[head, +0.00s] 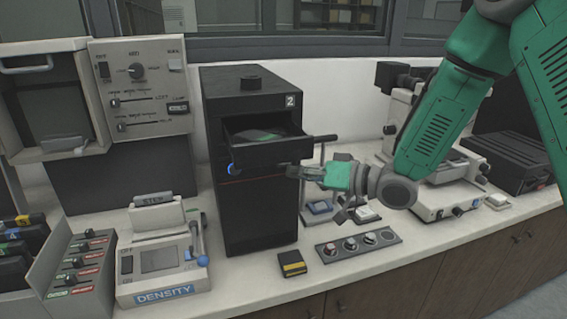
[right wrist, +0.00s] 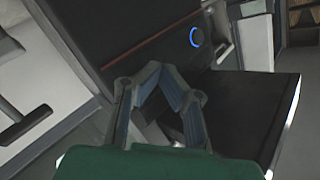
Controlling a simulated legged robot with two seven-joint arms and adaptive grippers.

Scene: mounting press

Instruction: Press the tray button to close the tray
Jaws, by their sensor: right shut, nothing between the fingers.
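A tall black press (head: 262,215) marked 2 stands at the middle of the bench. Its tray (head: 265,150) is pulled out at the front, with a dark item with a green patch lying in it. The tray button (head: 232,169) is a glowing blue ring on the press front, below the tray's left side. It also shows in the right wrist view (right wrist: 196,37). My right gripper (head: 291,171) is shut and empty, just below the tray's right end and apart from the button. Its fingertips (right wrist: 158,70) meet in the right wrist view. My left gripper is not in view.
A density device (head: 160,265) and a sloped holder (head: 85,265) stand to the left. A small black and yellow box (head: 292,263) and a panel of round knobs (head: 358,245) lie in front of the press. A microscope (head: 440,185) stands to the right.

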